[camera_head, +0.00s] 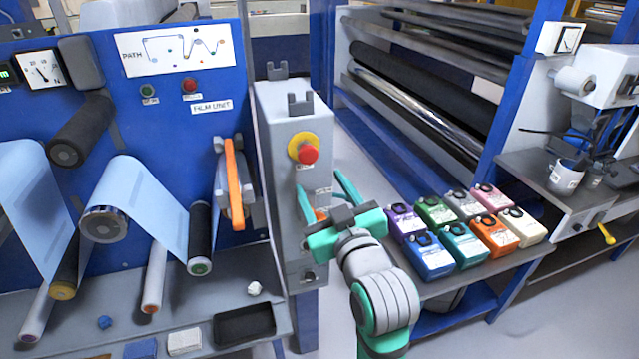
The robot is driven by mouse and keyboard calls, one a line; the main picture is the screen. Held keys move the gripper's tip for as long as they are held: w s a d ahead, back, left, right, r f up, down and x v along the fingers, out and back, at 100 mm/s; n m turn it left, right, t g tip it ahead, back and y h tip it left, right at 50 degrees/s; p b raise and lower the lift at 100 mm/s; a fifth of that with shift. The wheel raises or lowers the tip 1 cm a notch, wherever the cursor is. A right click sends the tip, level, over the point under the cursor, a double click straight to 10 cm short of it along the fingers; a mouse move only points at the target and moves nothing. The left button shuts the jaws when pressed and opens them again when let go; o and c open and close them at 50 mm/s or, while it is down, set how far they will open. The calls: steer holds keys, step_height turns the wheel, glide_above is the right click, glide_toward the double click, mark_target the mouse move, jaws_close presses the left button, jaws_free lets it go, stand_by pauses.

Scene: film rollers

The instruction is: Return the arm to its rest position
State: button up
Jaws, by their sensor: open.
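My gripper (328,197) is teal with a dark grey body and sits at the end of my grey and teal arm. Its two fingers are apart and point away from me, up toward the front of a grey control cabinet (268,125). A small orange-red part (320,214) shows between the fingers near the gripper's body; I cannot tell what it is. Nothing is clearly held. A red emergency button (308,154) on a yellow disc is just above the fingertips. Whether the fingers touch the cabinet cannot be told.
To the right, several coloured boxes, including a blue one (430,258), stand on a bench. On the left is a blue film panel (180,90) with rollers and an orange lever (234,185). A black tray (244,326) lies below. Open floor (575,315) shows at the lower right.

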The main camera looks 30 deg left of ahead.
steer(key=shift+w+d, duration=0.15)
steer(key=shift+d, duration=0.15)
steer(key=s+d+f+m+t+h, duration=0.3)
steer(key=d+f+m, duration=0.4)
steer(key=f, duration=0.6)
steer(key=s+d+f+m+t+h, duration=0.2)
steer(key=d+f+m+h, duration=0.35)
steer(key=d+f, duration=0.55)
steer(key=s+d+f+m+h, duration=0.1)
steer(key=s+d+f+h, duration=0.4)
steer(key=s+f, duration=0.65)
steer(key=s+d, duration=0.3)
steer(key=s, duration=0.5)
steer(key=s+d, duration=0.3)
steer(key=s, duration=0.4)
steer(key=shift+s+g+h, duration=0.3)
steer(key=shift+s+h, duration=0.05)
steer(key=shift+s, duration=0.05)
steer(key=shift+n, duration=0.25)
